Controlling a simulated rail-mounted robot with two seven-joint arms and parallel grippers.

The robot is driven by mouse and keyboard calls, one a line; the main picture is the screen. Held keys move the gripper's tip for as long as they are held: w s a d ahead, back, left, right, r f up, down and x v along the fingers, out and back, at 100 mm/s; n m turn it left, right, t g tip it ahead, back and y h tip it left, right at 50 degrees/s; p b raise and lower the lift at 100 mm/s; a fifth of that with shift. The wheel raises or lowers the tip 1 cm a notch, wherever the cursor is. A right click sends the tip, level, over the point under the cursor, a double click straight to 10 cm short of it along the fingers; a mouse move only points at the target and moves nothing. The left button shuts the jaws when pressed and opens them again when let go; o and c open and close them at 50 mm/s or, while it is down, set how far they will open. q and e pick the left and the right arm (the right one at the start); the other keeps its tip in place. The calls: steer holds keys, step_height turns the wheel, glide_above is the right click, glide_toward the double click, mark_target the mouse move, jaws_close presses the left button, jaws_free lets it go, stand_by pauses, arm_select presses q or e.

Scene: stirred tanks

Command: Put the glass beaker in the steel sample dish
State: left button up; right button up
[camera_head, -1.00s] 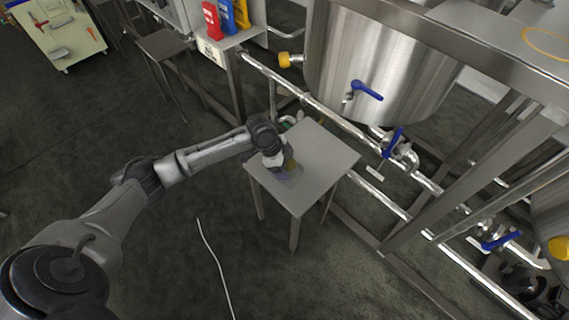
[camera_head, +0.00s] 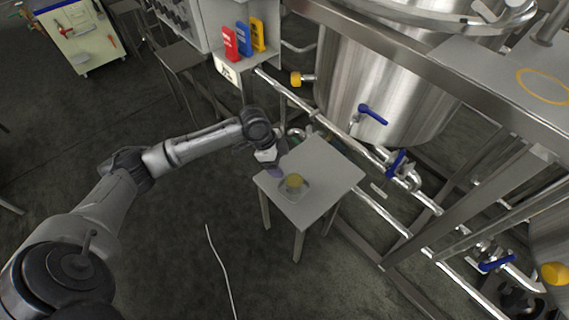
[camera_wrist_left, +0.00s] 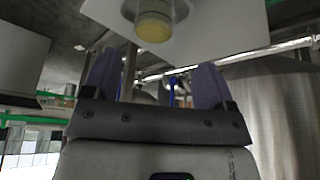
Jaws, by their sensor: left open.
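The glass beaker (camera_head: 294,181) has yellow contents and stands upright on the small grey table. The shallow steel sample dish (camera_head: 305,190) shows around its base, so the beaker appears to be inside the dish. In the left wrist view the beaker (camera_wrist_left: 154,27) is at the top, with part of the dish (camera_wrist_left: 181,11) around it. My left gripper (camera_head: 276,172) is at the table's left edge, beside the beaker and apart from it. Its purple fingers (camera_wrist_left: 155,82) are spread with nothing between them. My right gripper is out of view.
The small table's top (camera_head: 335,172) is clear to the right of the dish. Steel pipes with blue valve handles (camera_head: 373,114) and a large steel tank (camera_head: 375,85) stand behind it. A shelf with red, blue and yellow holders (camera_head: 244,40) is at the back.

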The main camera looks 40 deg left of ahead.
arm_select(q)
steer(key=s+d+f+n, duration=0.1)
steer(key=s+d+f, duration=0.3)
steer(key=s+d, duration=0.3)
steer(key=s+d+f+n, duration=0.1)
steer(key=s+d+f, duration=0.3)
steer(key=s+d, duration=0.35)
steer(key=s+r+n+t+y, duration=0.1)
steer(key=s+n+y, duration=0.2)
steer(key=s+n, duration=0.4)
steer(key=s, duration=0.6)
steer(key=shift+d+r+y, duration=0.25)
steer(key=shift+r+y, duration=0.05)
steer(key=shift+r, duration=0.1)
step_height(320, 180, up, 59)
steer(key=p, duration=5.9)
steer(key=shift+p, duration=0.35)
